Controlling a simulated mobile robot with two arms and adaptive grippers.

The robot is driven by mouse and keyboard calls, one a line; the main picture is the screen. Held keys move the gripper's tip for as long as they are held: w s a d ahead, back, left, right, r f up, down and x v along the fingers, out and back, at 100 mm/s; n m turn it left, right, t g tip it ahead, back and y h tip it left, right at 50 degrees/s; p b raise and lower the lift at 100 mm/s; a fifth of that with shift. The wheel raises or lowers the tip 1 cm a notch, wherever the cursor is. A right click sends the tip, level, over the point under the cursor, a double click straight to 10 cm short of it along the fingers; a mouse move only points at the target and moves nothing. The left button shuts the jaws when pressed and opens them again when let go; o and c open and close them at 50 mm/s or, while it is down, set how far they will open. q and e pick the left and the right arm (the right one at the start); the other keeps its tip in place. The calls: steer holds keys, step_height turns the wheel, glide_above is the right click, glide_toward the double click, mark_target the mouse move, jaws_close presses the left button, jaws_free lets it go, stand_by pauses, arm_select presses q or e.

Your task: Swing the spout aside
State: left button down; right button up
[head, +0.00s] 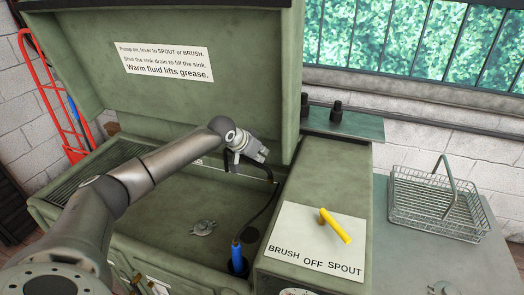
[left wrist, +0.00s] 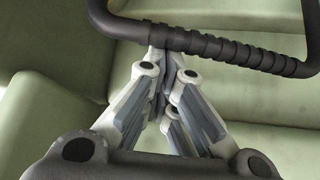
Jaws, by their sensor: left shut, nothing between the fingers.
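The spout (left wrist: 230,48) is a black ribbed tube that bends across the top of the left wrist view. My left gripper (head: 262,155) is over the back of the green sink basin (head: 165,222), near its right end. It is shut and empty. In the left wrist view its fingertips (left wrist: 161,62) come together right at the underside of the tube; whether they touch it I cannot tell. In the head view the gripper and wrist hide much of the spout. My right gripper does not show.
A yellow lever (head: 335,226) sits on a white plate marked BRUSH, OFF, SPOUT. A blue-handled brush (head: 237,256) stands at the basin's right on a black hose (head: 262,212). A drain plug (head: 203,228) lies in the basin. A wire basket (head: 436,212) stands right. The raised lid (head: 240,95) is behind.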

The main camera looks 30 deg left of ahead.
arm_select(q)
steer(key=shift+s+a+p, duration=0.15)
steer(key=shift+s+p, duration=0.55)
steer(key=shift+s+m, duration=0.25)
steer(key=shift+m, duration=0.15)
steer(key=shift+w+f, duration=0.1)
